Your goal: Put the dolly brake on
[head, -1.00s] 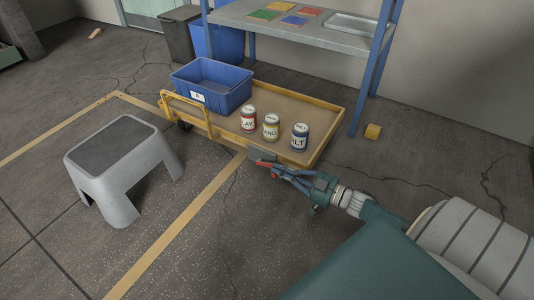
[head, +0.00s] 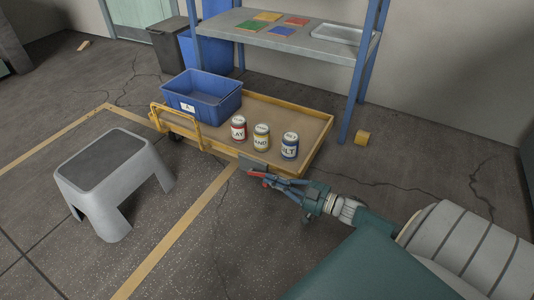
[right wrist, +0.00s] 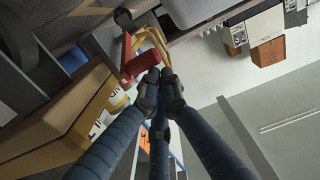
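The dolly (head: 315,140) is a low yellow-framed cart with a brown deck and a yellow handle at its left end. A grey plate (head: 252,163) is at its near edge, with a small red lever (head: 257,174) just below it. The lever also shows in the right wrist view (right wrist: 141,63). My right gripper (head: 272,180) is at this red lever, its blue fingers drawn together. In the right wrist view the fingertips (right wrist: 158,78) meet right beside the red part; I cannot tell whether they touch it. My left gripper is not in view.
A blue bin (head: 203,98) and three labelled cans, red (head: 238,128), yellow (head: 261,137) and blue (head: 289,146), stand on the dolly. A grey step stool (head: 105,175) is at left. A shelf (head: 300,43) stands behind. Floor in front is clear.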

